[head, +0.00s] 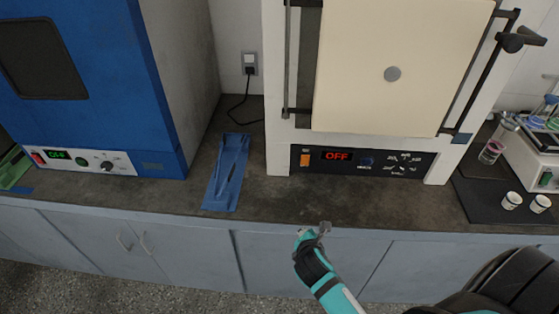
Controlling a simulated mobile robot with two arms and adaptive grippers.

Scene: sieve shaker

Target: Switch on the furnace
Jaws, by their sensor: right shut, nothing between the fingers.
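The furnace (275,90) is the white cabinet with a cream door (375,40) at the middle right of the head view. Its black control panel (345,170) runs along the bottom and the red display (337,156) reads OFF. An orange switch (305,160) sits at the panel's left end. My right gripper (323,230) is shut and empty. It shows in front of the counter's front edge, below the panel and apart from the switch. My left gripper is not in view.
A blue oven (160,80) stands at left, its green display (57,154) reading OFF. A blue tray (228,170) lies on the counter between the two machines. Small white cups (511,201) and a beaker (491,151) stand at right. The counter before the furnace (330,205) is clear.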

